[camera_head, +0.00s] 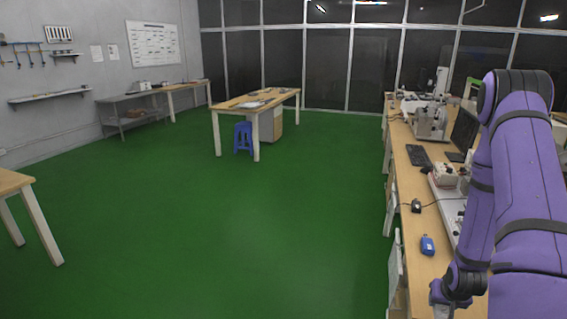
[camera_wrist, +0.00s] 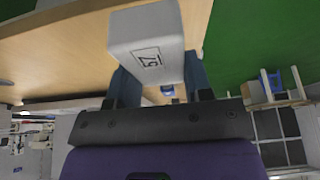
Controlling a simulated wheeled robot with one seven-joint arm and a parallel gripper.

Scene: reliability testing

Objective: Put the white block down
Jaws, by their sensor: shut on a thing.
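The white block (camera_wrist: 147,38) is a pale box with a dark printed square label on the face toward the wrist camera. My gripper (camera_wrist: 158,80) is shut on it, with a finger at each side of the block. In the head view my gripper (camera_head: 440,294) is low at the right, by the near edge of the long wooden table (camera_head: 415,180).
A blue object (camera_head: 427,245) lies on the long table near my gripper. A black mouse (camera_head: 416,206), a keyboard (camera_head: 418,155), a monitor (camera_head: 464,130) and a white device (camera_head: 445,174) stand further back. The green floor (camera_head: 200,220) to the left is open.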

